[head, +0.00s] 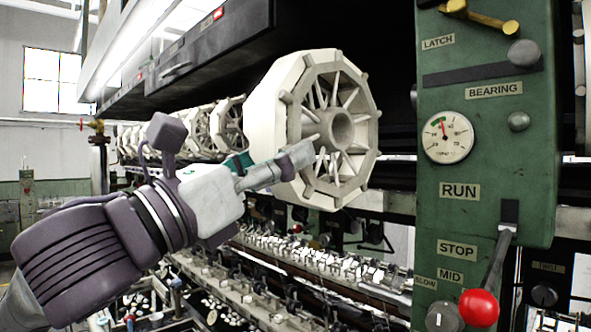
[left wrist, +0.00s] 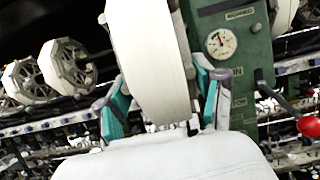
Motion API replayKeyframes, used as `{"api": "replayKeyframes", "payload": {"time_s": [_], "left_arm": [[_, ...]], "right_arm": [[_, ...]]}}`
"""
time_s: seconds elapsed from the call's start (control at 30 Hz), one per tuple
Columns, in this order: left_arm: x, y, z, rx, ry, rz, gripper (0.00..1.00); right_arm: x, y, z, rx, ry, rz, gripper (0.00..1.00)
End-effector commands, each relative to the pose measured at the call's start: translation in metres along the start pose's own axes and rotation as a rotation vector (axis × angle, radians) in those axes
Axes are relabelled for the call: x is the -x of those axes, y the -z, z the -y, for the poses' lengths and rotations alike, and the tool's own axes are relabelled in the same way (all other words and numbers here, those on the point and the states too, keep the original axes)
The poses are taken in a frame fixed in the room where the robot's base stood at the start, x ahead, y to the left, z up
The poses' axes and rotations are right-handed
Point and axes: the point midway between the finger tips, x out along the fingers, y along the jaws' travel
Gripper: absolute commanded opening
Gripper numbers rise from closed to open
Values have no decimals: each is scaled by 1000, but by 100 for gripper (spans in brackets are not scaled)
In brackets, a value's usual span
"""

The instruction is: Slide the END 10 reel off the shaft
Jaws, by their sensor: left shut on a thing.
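The reel (head: 272,105) nearest me is large, pale and many-sided, with spokes and a round hub facing right in the head view. I take it for the END 10 reel, though no label shows on it. It also fills the top middle of the left wrist view (left wrist: 150,60). My left gripper (head: 268,165) is shut on its lower rim, one finger on each side, as the left wrist view shows (left wrist: 162,100). The hub looks hollow. I cannot make out the shaft or whether the reel is still around it. My right gripper is not in view.
A green control panel (head: 486,140) with a gauge (head: 447,137), a brass latch bar (head: 480,16) and a red-knobbed lever (head: 479,307) stands right of the reel. A row of similar reels (head: 228,124) recedes behind it. Machine rails (head: 300,262) run below.

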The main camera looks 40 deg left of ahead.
Motion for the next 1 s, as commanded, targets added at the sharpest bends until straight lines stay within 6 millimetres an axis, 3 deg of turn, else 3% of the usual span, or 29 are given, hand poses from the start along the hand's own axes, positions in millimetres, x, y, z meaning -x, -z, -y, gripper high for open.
{"api": "replayKeyframes", "payload": {"time_s": [0.03, 0.7, 1.0], "left_arm": [[10, 5, -1, -2, -3, 6, 26], [102, 20, -1, 0, -4, 7, 26], [115, 18, 0, 1, 0, 3, 26]], "right_arm": [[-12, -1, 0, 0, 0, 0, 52], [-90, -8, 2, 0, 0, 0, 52], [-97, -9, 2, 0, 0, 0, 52]]}}
